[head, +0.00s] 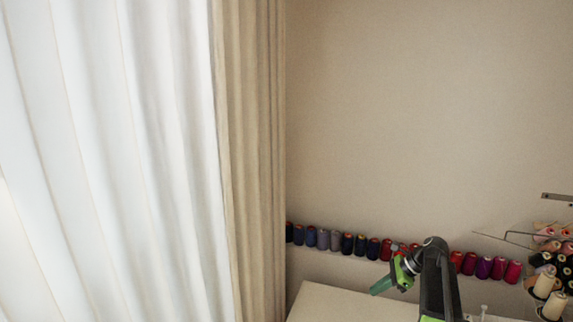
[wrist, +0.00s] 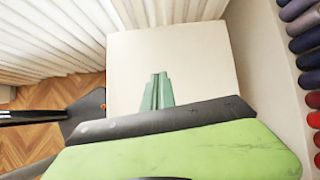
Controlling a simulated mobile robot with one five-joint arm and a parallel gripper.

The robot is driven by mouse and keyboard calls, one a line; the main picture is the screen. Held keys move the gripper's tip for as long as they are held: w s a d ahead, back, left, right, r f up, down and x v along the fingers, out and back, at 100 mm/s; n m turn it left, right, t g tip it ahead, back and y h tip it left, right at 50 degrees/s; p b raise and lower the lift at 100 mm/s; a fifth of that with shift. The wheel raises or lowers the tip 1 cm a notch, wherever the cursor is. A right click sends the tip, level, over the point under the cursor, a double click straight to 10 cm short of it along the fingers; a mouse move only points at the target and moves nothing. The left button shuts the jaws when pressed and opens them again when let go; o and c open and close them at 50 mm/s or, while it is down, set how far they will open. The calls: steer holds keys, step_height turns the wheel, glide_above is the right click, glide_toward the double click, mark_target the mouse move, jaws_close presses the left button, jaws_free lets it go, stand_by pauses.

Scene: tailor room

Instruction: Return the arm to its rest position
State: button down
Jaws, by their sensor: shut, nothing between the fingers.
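My gripper (head: 381,286) shows at the lower right of the head view, green, pointing down and to the left above a pale table top (head: 335,304). In the wrist view my gripper (wrist: 158,77) has its two green fingers together, with nothing between them. It is over the same pale table top (wrist: 200,60), and the part of the top near it is bare. My dark arm rises from the bottom edge of the head view and hides part of the table and of the spool row.
A row of thread spools (head: 348,244) runs along the wall behind the table. More spools (head: 545,283) stand on a rack at the far right. White and beige curtains (head: 250,160) hang at the left. A wooden floor (wrist: 40,97) shows left of the table.

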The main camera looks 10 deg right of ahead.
steer(key=s+a+f+n+g+h+b, duration=0.1)
steer(key=s+a+f+n, duration=0.15)
steer(key=a, duration=0.55)
steer(key=s+a+f+n+g+h+b, duration=0.1)
steer(key=a+f+n+b, duration=0.2)
steer(key=a, duration=0.4)
steer(key=s+a+f+n+g+h, duration=0.1)
steer(key=s+a+f+n, duration=0.2)
steer(key=a, duration=0.5)
steer(key=s+a+f+n+h+b, duration=0.2)
steer(key=s+a+f+n, duration=0.15)
steer(key=n, duration=0.25)
steer(key=s+d+n, duration=0.1)
steer(key=n, duration=0.1)
steer(key=s+d+n+h, duration=0.1)
steer(key=n, duration=0.2)
steer(key=s+d+n+h, duration=0.1)
steer(key=d+n, duration=0.1)
steer(key=shift+s+r+p, duration=0.15)
steer(key=shift+r+p, duration=0.2)
steer(key=shift+p, duration=0.05)
